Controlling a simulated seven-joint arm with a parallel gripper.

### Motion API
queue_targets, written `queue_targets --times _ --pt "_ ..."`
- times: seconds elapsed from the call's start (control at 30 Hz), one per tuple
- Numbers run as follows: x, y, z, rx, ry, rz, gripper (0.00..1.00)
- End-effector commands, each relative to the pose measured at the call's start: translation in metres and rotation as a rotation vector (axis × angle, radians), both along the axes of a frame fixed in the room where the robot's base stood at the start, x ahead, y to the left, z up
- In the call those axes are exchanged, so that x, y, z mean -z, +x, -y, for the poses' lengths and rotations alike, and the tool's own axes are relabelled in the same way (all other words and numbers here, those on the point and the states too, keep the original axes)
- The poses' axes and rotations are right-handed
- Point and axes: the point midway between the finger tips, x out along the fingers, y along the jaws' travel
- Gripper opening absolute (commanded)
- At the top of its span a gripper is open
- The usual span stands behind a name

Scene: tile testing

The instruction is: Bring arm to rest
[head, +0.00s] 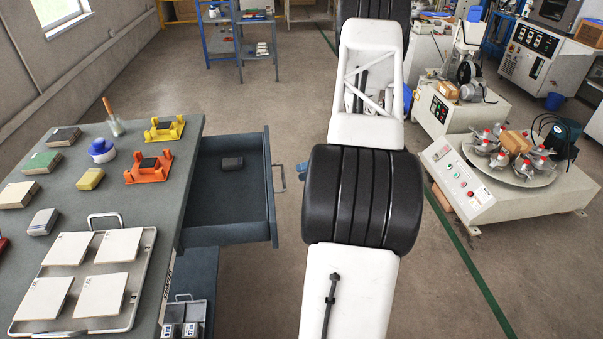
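My white and black arm runs up the middle of the head view, from the bottom edge to beyond the top edge. It is over the floor, to the right of the grey workbench (190,130) and its open drawer (240,232). My gripper is out of view, so its fingers and anything in them cannot be seen.
A dark block (232,163) lies in the drawer. The bench holds a metal tray (150,240) with several pale tiles, a yellow stand (164,129) and an orange stand (148,168). A machine with a round turntable (480,170) stands right of my arm.

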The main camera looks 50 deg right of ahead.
Motion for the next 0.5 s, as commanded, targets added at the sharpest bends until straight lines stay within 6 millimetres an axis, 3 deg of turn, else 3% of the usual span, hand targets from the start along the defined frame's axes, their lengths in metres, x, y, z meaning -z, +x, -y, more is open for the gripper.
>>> queue_targets --times 0.5 --pt "-0.0061 0.0032 -0.0044 -0.011 -0.005 -0.006 0.36"
